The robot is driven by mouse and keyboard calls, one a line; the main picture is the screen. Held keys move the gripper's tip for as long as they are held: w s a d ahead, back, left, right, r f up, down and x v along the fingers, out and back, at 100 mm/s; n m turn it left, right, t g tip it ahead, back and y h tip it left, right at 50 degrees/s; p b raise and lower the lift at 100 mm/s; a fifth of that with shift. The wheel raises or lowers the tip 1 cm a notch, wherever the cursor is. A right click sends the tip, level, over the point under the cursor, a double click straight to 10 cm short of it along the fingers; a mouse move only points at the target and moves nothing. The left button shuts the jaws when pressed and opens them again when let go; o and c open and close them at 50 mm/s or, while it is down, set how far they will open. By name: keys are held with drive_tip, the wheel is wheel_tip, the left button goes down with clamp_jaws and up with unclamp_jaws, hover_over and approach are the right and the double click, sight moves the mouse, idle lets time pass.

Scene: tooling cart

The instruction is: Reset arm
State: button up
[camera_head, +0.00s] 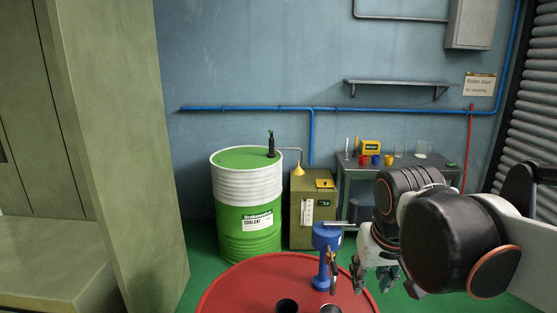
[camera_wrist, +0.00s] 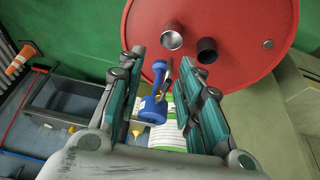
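My gripper (camera_head: 372,284) is at the right of the head view, beside the blue hand pump and over the right side of the red drum. In the wrist view, my gripper's two fingers (camera_wrist: 163,64) stand apart with nothing gripped between them. The red drum (camera_head: 240,282) fills the bottom centre of the head view; it also shows at the top of the wrist view (camera_wrist: 240,25). The blue hand pump (camera_head: 327,240) stands upright on the drum top. It appears between the fingers in the wrist view (camera_wrist: 153,108); whether a finger touches it I cannot tell.
A green and white coolant drum (camera_head: 247,215) stands behind, next to an olive cabinet (camera_head: 305,225). A workbench (camera_head: 350,181) with small cups stands by the back wall. A large olive cabinet (camera_head: 115,130) blocks the left. Dark openings (camera_head: 287,305) show on the red drum top.

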drive_tip(key=s+d+f+t+b, duration=0.2)
drive_tip(key=s+f+t+b, duration=0.1)
drive_tip(key=s+f, duration=0.5)
drive_tip(key=shift+s, duration=0.55)
